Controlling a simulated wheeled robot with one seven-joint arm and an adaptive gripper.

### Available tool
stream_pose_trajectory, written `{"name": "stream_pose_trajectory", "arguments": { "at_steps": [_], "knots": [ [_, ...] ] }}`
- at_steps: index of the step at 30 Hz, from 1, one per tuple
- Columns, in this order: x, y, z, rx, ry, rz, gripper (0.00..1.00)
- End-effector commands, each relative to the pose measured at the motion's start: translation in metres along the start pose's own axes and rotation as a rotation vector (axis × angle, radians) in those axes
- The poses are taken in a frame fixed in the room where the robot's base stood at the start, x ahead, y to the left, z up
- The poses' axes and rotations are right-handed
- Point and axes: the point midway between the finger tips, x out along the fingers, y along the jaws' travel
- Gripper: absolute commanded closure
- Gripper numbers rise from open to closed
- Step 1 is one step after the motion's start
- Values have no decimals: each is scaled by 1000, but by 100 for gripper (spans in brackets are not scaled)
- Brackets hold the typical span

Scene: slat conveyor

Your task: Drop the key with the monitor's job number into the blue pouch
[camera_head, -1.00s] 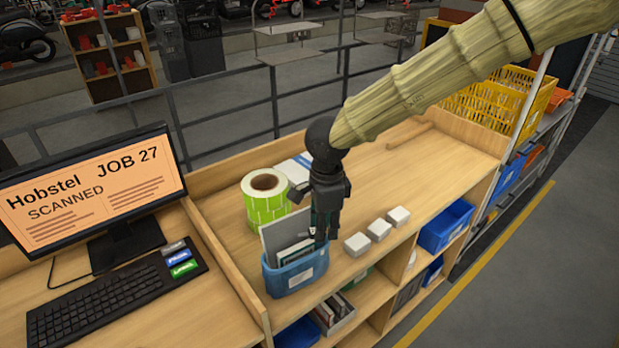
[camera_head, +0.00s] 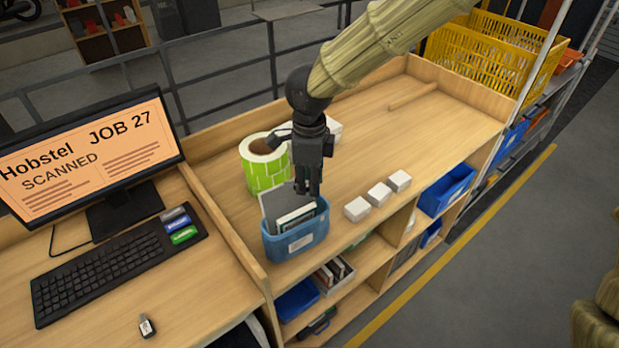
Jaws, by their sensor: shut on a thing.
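The blue pouch (camera_head: 290,246) stands open and upright at the left front of the packing bench, with grey boards and booklets upright in it and a white label on its front. My gripper (camera_head: 308,191) points down over the pouch's back right side. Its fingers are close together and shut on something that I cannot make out. A key with a pale tag (camera_head: 147,326) lies on the desk in front of the keyboard; any number on it is too small to read. The monitor (camera_head: 85,155) reads "Hobstel JOB 27 SCANNED".
A green label roll (camera_head: 264,165) stands behind the pouch. Several white boxes (camera_head: 379,194) sit along the bench's front edge, right of the pouch. The keyboard (camera_head: 108,262) has coloured tags. A wooden divider (camera_head: 249,250) separates desk and bench. The bench's right half is mostly clear.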

Motion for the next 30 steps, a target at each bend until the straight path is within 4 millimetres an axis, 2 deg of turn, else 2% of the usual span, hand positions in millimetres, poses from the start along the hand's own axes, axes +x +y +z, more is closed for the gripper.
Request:
{"name": "stream_pose_trajectory", "arguments": {
  "at_steps": [1, 6, 19, 20, 24, 30],
  "knots": [
    [10, 0, 0, 0, 1, 0, 93],
    [24, 0, 0, -1, 0, -1, 93],
    [29, 0, 0, -1, -1, 0, 93],
    [29, 0, 0, -1, -1, 0, 72],
    [29, 0, 0, -1, -1, 0, 49],
    [29, 0, 0, -1, 0, 0, 49]
  ]
}}
